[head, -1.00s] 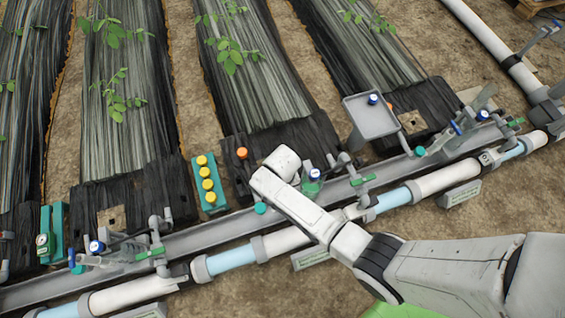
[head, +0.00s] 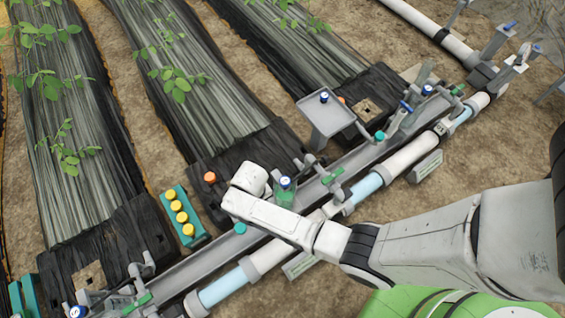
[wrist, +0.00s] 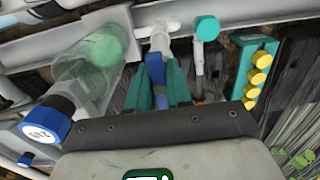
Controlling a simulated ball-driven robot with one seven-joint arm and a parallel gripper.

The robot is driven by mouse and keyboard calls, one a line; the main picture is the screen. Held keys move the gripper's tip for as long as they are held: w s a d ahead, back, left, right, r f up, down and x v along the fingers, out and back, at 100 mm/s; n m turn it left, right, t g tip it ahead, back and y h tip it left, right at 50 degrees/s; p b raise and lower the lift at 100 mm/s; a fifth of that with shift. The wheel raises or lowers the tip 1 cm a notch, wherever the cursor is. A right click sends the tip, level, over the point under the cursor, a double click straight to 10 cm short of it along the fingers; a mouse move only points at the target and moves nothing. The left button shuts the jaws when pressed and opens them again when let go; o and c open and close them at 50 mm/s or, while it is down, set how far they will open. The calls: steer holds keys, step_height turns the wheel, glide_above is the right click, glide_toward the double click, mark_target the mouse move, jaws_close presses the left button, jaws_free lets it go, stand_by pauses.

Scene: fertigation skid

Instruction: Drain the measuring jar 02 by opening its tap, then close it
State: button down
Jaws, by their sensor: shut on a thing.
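A clear measuring jar (wrist: 85,70) with a blue cap (wrist: 48,118) lies left of my gripper in the wrist view. Green shows at its far end; the cap's number is too small to read surely. In the head view the jar (head: 285,190) stands just right of my arm's end. My gripper (wrist: 158,88) has teal fingers, closed on a blue tap handle (wrist: 155,68) beside the jar, on a white pipe fitting (wrist: 160,38). The fingers and tap are hidden behind my arm in the head view.
A grey channel and pipe (head: 410,155) run diagonally alongside. Other blue-capped jars (head: 427,90) (head: 76,311) stand along it. A teal block with yellow knobs (head: 183,215), an orange knob (head: 210,178) and a grey tray stand (head: 326,117) are near. Black-covered plant beds lie behind.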

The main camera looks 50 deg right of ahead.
steer(key=n+p, duration=0.1)
steer(key=n, duration=0.3)
steer(key=shift+r, duration=0.1)
steer(key=n+p, duration=0.1)
steer(key=n, duration=0.4)
steer(key=shift+n, duration=0.3)
steer(key=n, duration=0.4)
steer(key=shift+n+p, duration=0.4)
steer(key=n, duration=0.5)
stand_by(5.4)
